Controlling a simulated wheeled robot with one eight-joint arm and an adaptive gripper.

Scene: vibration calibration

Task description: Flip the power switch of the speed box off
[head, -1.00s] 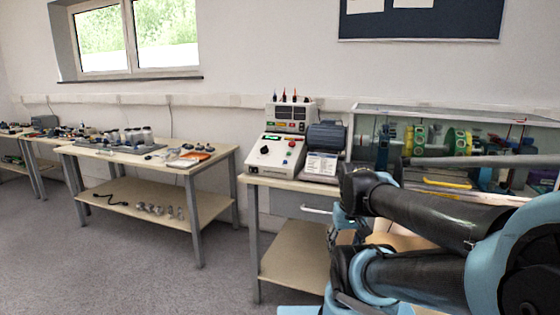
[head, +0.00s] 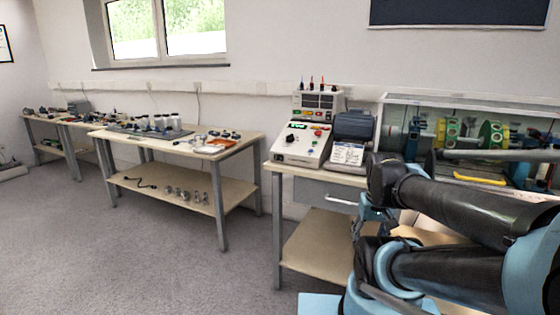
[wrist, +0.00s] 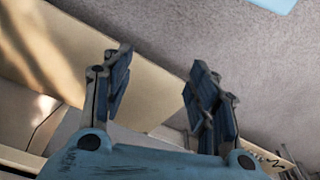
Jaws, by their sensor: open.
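The speed box (head: 302,143) is a pale sloped control box with a small green display, a dark knob and a red button. It stands on the left end of the bench (head: 285,170) in the head view. I cannot make out its power switch at this size. My gripper (wrist: 153,90) is open and empty in the wrist view, its two blue-padded fingers apart above the floor and a pale board. In the head view my arm is folded at the right, in front of the bench, and the gripper cannot be made out clearly.
A grey device with a printed card (head: 347,154) stands right of the speed box. A glass-covered rig (head: 400,132) fills the bench's right side. A drawer with a white handle (head: 340,200) is below. A second table (head: 240,145) stands left, with open floor (head: 150,265) in front.

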